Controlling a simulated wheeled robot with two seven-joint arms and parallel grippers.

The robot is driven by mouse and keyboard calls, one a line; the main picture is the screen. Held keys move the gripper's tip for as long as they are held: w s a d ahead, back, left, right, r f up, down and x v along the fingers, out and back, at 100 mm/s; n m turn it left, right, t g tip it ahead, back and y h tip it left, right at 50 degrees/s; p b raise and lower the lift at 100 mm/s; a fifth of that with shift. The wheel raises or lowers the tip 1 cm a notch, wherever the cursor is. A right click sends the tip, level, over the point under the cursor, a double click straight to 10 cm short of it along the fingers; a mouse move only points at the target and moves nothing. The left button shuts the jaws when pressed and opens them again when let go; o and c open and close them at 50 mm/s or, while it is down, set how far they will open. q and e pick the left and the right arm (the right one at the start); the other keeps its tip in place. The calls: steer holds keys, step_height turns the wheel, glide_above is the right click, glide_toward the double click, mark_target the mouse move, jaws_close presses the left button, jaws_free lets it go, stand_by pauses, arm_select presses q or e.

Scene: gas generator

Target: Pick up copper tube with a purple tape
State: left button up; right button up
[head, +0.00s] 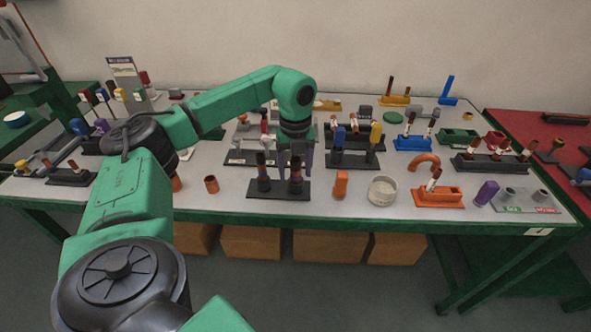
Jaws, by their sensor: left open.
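A black stand (279,190) near the front edge of the table holds two upright brown, copper-like tubes with dark bluish-purple bands. One is the left tube (264,174), the other the right tube (296,177). The band colours are too dark and small to tell apart surely. My left gripper (296,163) points down over the right tube, its open fingers on either side of the tube's upper part. I cannot tell whether they touch it. My right gripper is not in view.
A black stand with blue and yellow pieces (352,160) is close behind. A purple cylinder (487,193) stands near the right front edge.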

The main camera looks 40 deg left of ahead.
arm_select(q)
steer(key=shift+d, duration=0.1)
jaws_close()
steer(key=shift+r, duration=0.2)
